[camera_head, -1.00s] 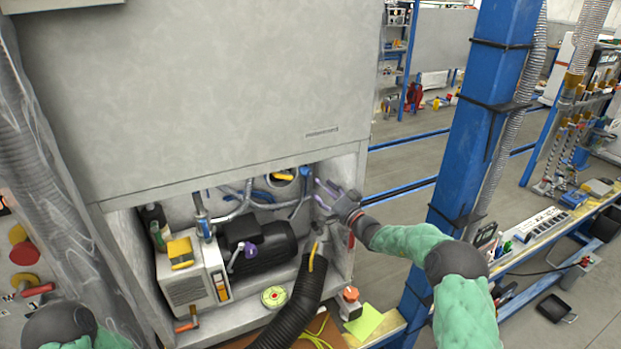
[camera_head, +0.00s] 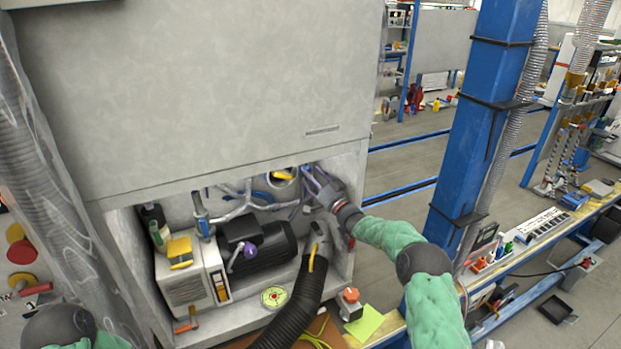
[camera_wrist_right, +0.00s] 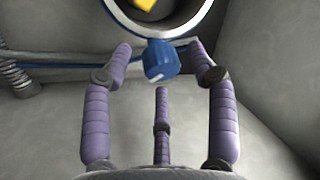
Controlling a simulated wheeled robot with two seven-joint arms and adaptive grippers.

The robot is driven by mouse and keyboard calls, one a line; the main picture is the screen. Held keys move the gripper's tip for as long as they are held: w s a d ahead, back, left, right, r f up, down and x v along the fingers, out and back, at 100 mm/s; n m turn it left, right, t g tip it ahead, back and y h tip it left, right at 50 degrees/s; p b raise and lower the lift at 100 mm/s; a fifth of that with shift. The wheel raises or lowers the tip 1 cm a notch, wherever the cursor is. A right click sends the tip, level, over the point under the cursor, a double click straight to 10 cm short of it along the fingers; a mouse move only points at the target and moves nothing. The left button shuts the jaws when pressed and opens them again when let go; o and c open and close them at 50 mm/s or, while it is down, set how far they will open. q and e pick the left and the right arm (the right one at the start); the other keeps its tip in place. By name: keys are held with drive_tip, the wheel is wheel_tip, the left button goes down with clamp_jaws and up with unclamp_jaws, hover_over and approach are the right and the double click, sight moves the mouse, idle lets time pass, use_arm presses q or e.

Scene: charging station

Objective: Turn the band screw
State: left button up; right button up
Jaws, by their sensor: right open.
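The band screw looks to be the blue knob (camera_wrist_right: 160,61) at the lower rim of a round metal ring (camera_wrist_right: 185,32) in the right wrist view. My right gripper (camera_wrist_right: 160,75) is open, with its purple fingers on both sides of the blue knob and a third finger below. I see no finger touching the knob. In the head view my right gripper (camera_head: 312,180) is inside the cabinet, near the back right, just right of the ring with a yellow part (camera_head: 283,175); the knob is hard to make out there. My left gripper is not in view.
The cabinet's right wall (camera_head: 350,200) is close to my right wrist. A black motor (camera_head: 262,248), a white box (camera_head: 192,280) and a black corrugated hose (camera_head: 295,305) fill the lower compartment.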

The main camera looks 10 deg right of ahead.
drive_tip(key=shift+w+a+r, duration=0.1)
drive_tip(key=shift+w+a, duration=0.05)
drive_tip(key=shift+w, duration=0.1)
drive_tip(key=c, duration=1.1)
drive_tip(key=shift+s+r+m+g+h+p, duration=0.15)
drive_tip(key=shift+m+g+h, duration=0.35)
drive_tip(key=shift+m, duration=1.4)
drive_tip(key=shift+w+r+m+g+h+p, duration=0.1)
drive_tip(key=shift+r+m+g+h+p, duration=0.3)
drive_tip(key=shift+m, duration=1.5)
drive_tip(key=shift+s+r+m+g+h+b, duration=0.1)
drive_tip(key=shift+m+g+h, duration=0.55)
drive_tip(key=shift+m, duration=1.25)
